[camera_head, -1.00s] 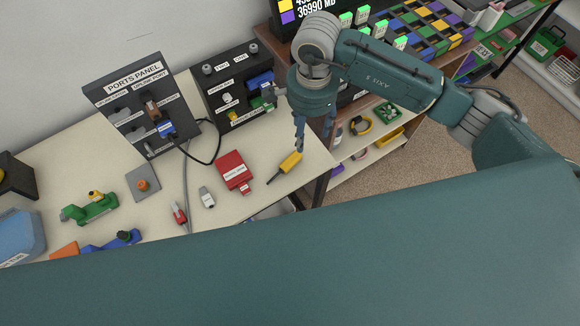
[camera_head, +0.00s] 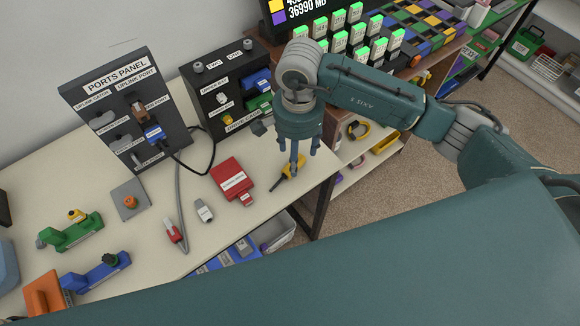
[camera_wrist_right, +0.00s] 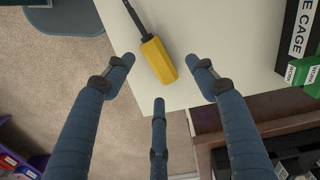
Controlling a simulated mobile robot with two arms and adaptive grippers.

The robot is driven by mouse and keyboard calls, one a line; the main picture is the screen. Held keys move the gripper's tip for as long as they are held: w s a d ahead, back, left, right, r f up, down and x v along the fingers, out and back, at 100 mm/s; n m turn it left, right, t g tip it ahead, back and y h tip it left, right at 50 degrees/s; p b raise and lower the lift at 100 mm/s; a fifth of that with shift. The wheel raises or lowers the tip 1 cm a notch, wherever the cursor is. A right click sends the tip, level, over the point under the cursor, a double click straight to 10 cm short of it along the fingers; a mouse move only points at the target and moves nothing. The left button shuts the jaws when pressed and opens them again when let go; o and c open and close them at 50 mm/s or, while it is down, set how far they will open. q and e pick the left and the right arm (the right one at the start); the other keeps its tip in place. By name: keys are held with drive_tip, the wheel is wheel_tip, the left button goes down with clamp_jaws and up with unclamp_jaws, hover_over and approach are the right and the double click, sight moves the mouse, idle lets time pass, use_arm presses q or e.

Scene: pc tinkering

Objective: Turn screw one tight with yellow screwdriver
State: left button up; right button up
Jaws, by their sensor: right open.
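The yellow screwdriver (camera_head: 291,170) lies on the table near its right front edge, partly hidden by my right gripper (camera_head: 293,172) in the head view. In the right wrist view, its yellow handle (camera_wrist_right: 159,61) lies between the open fingers of my right gripper (camera_wrist_right: 163,82), with the dark shaft pointing up-left. The fingers are apart and hold nothing. Two silver screw heads stand on top of the black panel; the right one (camera_head: 247,44) is beside the label ONE, the left one (camera_head: 198,67) beside TWO. My left gripper is not in view.
The ports panel (camera_head: 84,95) stands left of the black panel (camera_head: 196,91), with cables hanging from it. A red box (camera_head: 227,172) and a grey plug (camera_head: 204,211) lie left of the screwdriver. A shelf (camera_head: 345,185) stands beyond the table's right edge.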

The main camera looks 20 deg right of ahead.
drive_tip(key=f, duration=0.2)
drive_tip(key=f+p, duration=0.1)
drive_tip(key=shift+s+d+f, duration=0.1)
drive_tip(key=shift+s+f, duration=0.1)
drive_tip(key=shift+f, duration=0.4)
drive_tip(key=c, duration=1.3)
drive_tip(key=shift+r, duration=0.1)
drive_tip(key=shift+r+b, duration=1)
drive_tip(key=shift+r, duration=8.95)
